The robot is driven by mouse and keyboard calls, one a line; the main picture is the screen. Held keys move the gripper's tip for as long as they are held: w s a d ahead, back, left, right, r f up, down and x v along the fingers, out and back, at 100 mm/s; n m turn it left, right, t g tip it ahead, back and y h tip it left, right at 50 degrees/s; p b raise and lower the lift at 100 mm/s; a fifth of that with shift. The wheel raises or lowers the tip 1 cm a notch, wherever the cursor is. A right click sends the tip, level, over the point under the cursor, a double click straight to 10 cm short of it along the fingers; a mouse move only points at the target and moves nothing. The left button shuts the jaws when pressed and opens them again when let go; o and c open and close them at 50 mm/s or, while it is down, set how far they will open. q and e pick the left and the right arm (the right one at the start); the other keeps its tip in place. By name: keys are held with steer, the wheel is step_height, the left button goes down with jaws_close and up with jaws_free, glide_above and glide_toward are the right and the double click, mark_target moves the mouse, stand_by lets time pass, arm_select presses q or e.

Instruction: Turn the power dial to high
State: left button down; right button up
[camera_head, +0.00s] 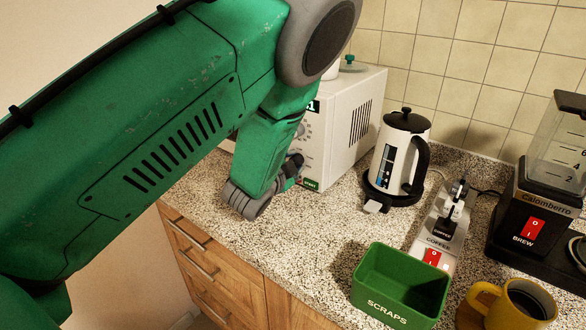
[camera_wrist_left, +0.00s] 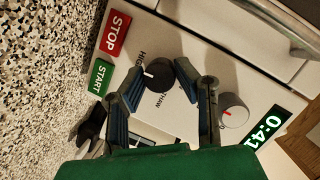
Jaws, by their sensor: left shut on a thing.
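The white microwave (camera_head: 335,120) stands on the counter, its control panel partly hidden by my left arm in the head view. In the left wrist view the dark power dial (camera_wrist_left: 159,74) sits by printed labels, HIGH among them. A small pale mark shows on its left side. My left gripper (camera_wrist_left: 160,78) has one finger on each side of this dial and is shut on it. In the head view the gripper (camera_head: 292,170) is at the panel, mostly behind my arm. My right gripper is not in view.
A second dial (camera_wrist_left: 233,110) with a red pointer is close beside one finger. The STOP button (camera_wrist_left: 115,34), START button (camera_wrist_left: 101,77) and 0:41 display (camera_wrist_left: 265,126) are nearby. A kettle (camera_head: 398,155), green scraps bin (camera_head: 400,310), coffee machine (camera_head: 530,215) and mug (camera_head: 510,305) stand to the right.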

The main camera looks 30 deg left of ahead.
arm_select(q)
steer(key=shift+w+d+r+m, duration=0.1)
steer(key=shift+d+r+m, duration=0.1)
steer(key=shift+m, duration=0.2)
steer(key=c, duration=1.4)
jaws_free()
steer(key=shift+o, duration=0.9)
steer(key=shift+d+f, duration=0.1)
steer(key=v, duration=0.7)
steer(key=shift+s+d, duration=0.2)
steer(key=shift+s, duration=0.1)
steer(key=shift+a+f, duration=0.1)
